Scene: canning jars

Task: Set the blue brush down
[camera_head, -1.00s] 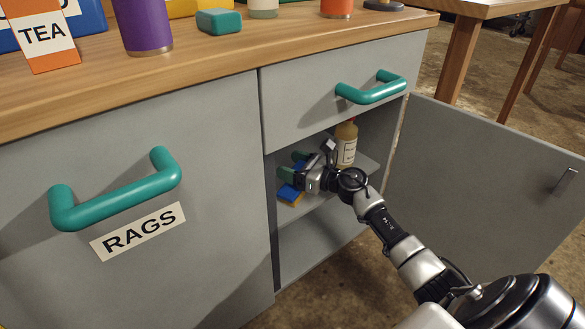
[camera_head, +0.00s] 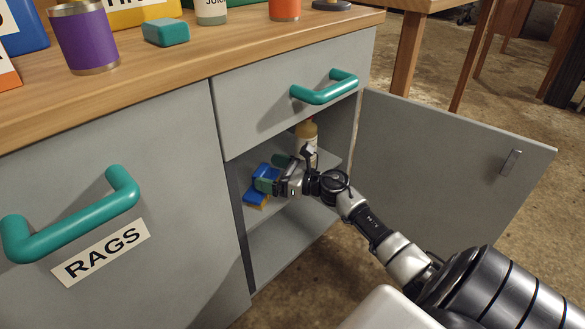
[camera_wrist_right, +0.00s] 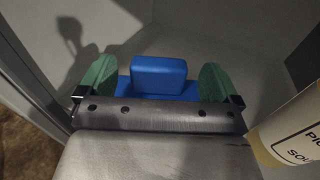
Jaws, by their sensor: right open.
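The blue brush (camera_head: 254,191) has a blue body and a yellow-orange underside. It rests on the shelf inside the open cabinet, near the left inner wall. My right gripper (camera_head: 274,171) reaches in from the right and is open. In the right wrist view its green finger pads stand apart on either side of the brush's raised blue block (camera_wrist_right: 158,76), with gaps visible on both sides. The gripper's body hides part of the brush in the head view. My left gripper is not in view.
A cream bottle (camera_head: 307,135) stands on the shelf just beyond my right gripper and shows close at the right in the wrist view (camera_wrist_right: 297,133). The cabinet door (camera_head: 440,165) hangs open to the right. A drawer with a teal handle (camera_head: 325,92) is above.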

